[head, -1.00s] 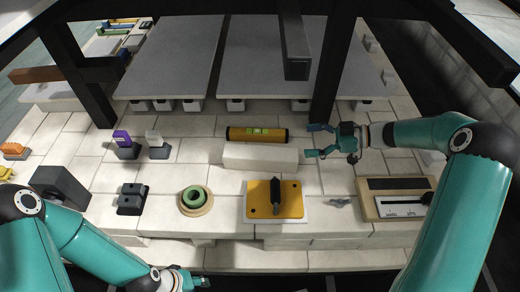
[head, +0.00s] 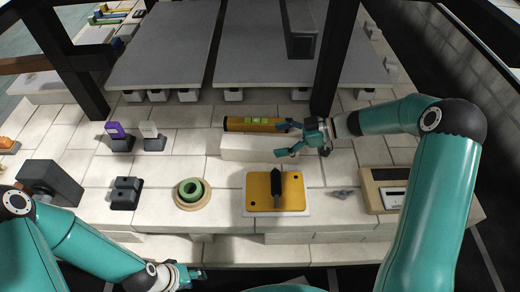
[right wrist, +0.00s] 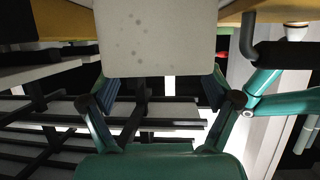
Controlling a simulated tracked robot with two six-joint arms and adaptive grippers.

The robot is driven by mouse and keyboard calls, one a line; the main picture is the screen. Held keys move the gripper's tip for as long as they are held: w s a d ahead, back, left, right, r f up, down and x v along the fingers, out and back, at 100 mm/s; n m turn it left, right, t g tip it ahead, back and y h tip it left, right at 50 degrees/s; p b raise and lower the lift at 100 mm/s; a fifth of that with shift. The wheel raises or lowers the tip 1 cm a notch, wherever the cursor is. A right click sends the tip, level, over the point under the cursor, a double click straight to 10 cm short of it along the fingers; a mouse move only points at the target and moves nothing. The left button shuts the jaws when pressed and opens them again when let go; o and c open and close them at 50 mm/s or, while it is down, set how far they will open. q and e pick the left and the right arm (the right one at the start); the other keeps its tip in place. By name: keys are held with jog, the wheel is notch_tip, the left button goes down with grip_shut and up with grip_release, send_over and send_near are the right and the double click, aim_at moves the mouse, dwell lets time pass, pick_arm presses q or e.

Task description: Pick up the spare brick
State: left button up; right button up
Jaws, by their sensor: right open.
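The spare brick (head: 258,148) is a plain white block lying on the pale brick deck, in front of the yellow spirit level. My right gripper (head: 287,139) is open at the brick's right end, with one finger on the far side and one on the near side. In the right wrist view the brick (right wrist: 155,38) fills the top middle, its speckled face between the spread fingers. I cannot tell whether they touch it. My left gripper (head: 190,276) is low at the front edge, away from the brick; its jaw opening is unclear.
The spirit level (head: 255,124) lies close behind the brick. A yellow board (head: 258,198) with a black-handled tool (head: 276,188) is in front. A green ring (head: 190,190) sits to the left, a wooden case (head: 375,195) to the right. A dark post (head: 328,80) stands behind my right gripper.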

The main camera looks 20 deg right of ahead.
aim_at(261, 142)
jog(key=b+x, duration=0.1)
jog(key=x, duration=0.4)
jog(key=shift+w+r, duration=0.1)
grip_shut()
dwell(0.3)
